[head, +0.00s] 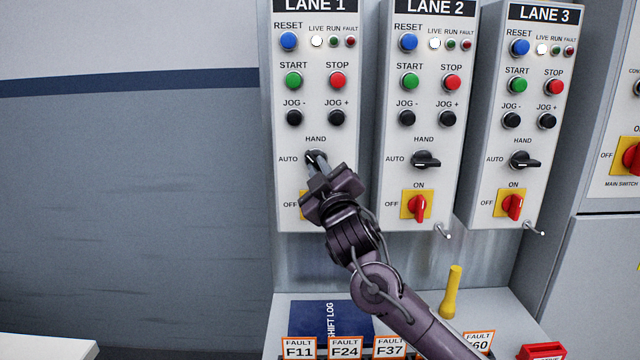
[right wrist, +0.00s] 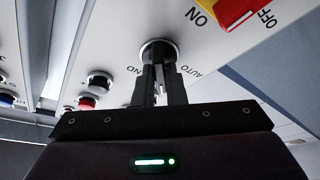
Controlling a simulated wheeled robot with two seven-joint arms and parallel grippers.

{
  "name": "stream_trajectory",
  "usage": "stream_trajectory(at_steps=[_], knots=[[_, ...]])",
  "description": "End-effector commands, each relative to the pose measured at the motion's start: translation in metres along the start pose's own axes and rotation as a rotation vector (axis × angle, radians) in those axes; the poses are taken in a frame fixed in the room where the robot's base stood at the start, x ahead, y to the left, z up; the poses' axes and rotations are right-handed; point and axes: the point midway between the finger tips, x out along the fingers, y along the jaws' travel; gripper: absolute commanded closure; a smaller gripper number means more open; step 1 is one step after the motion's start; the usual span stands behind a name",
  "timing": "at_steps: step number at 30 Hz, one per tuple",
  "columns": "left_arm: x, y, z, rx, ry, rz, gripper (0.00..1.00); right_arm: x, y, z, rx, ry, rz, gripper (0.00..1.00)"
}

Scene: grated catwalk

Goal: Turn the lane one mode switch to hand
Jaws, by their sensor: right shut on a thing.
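The lane one mode switch (head: 314,157) is a black knob on the LANE 1 panel (head: 318,90), between the JOG buttons and the partly covered red and yellow ON/OFF switch. AUTO is printed to its left and HAND above it. My right gripper (head: 318,172) is at the knob, with its fingers shut on it. In the right wrist view the two fingers close around the mode switch (right wrist: 158,50) where it meets the panel. The fingers hide most of the knob, so I cannot tell exactly which way it points. My left gripper is not in view.
LANE 2 (head: 428,90) and LANE 3 (head: 528,90) panels stand to the right, each with its own black mode switch. Below are a ledge with FAULT tags (head: 345,347), a blue shift log (head: 325,318) and a yellow upright handle (head: 452,292). The left wall is bare.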

Motion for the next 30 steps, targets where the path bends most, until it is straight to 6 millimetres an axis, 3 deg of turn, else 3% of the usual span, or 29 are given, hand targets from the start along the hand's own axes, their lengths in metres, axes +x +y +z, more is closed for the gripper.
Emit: stream_trajectory(at_steps=[6,12,30], knots=[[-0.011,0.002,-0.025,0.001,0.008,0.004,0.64,-0.001,-0.006,0.002,0.197,-0.004,0.077,1.00],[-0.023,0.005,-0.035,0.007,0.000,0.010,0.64,0.000,-0.007,0.000,0.366,-0.004,0.147,1.00],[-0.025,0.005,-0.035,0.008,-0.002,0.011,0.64,0.001,-0.007,-0.002,0.666,-0.001,0.275,1.00]])
